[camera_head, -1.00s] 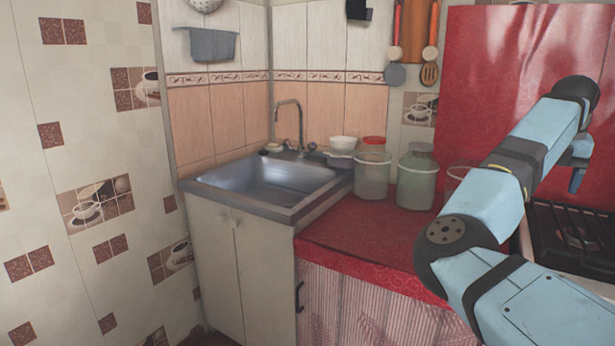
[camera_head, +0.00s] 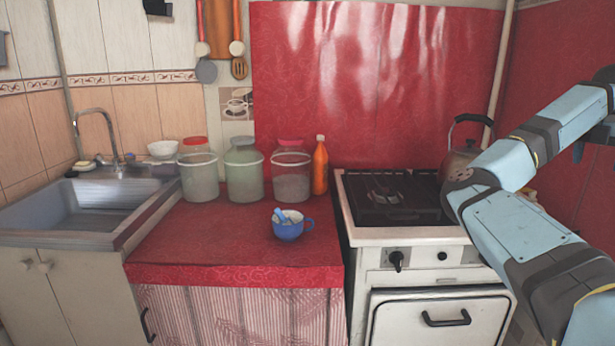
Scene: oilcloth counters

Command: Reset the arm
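My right arm comes in from the right edge of the head view, bent at its elbow in front of the stove. Its far end runs out of the picture at the right, so the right gripper cannot be seen. My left arm and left gripper are not in view. A blue cup (camera_head: 287,229) with something light blue in it stands upright on the red counter (camera_head: 190,240), apart from my arm.
A sink (camera_head: 95,200) is at the left. Several jars (camera_head: 244,172) and an orange bottle (camera_head: 320,168) stand at the counter's back. The stove (camera_head: 415,240) is at the right, with a kettle (camera_head: 459,155) on it, partly behind my arm. The counter front is clear.

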